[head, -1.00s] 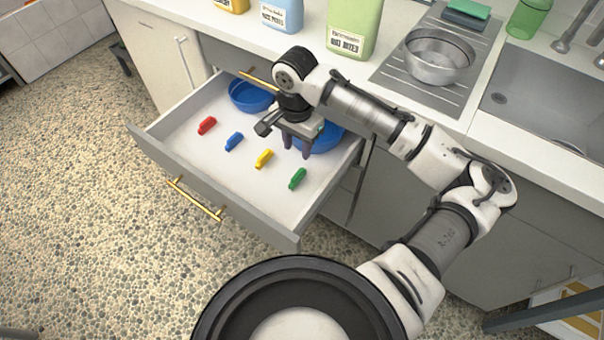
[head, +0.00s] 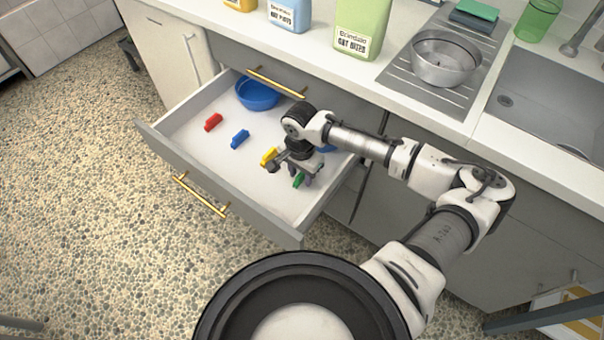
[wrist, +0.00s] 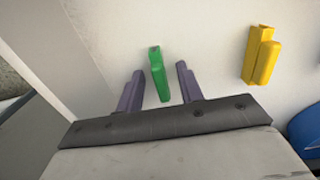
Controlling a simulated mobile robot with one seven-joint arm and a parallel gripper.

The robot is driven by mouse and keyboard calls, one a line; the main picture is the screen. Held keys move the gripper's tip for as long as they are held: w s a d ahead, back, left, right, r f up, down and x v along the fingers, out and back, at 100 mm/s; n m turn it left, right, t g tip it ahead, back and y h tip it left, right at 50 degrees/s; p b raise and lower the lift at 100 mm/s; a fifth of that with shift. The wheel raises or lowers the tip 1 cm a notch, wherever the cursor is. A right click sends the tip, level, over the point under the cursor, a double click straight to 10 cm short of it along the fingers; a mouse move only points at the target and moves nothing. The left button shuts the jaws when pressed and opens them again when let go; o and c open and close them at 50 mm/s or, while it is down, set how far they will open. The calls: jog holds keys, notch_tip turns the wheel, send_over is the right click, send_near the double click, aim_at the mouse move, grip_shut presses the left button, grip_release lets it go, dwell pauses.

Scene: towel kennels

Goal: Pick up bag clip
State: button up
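Several bag clips lie in the open drawer: a red clip (head: 213,122), a blue clip (head: 240,139), a yellow clip (head: 269,156) and a green clip (head: 299,180). My gripper (head: 308,182) is over the drawer's right part, at the green clip. In the wrist view my gripper (wrist: 160,86) is open, with its two fingers apart. The green clip (wrist: 158,74) shows between and just beyond the fingertips, touching neither. The yellow clip (wrist: 260,55) lies to the right there. In the head view my gripper partly covers the green clip.
The drawer (head: 187,160) is pulled out, with walls on its sides and a gold handle (head: 201,195) in front. A blue bowl (head: 257,95) sits at its back left; another is mostly hidden behind my arm. Containers, a metal bowl (head: 443,60) and a sink are on the counter.

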grip_shut()
jog(key=shift+r, duration=0.1)
dwell(0.3)
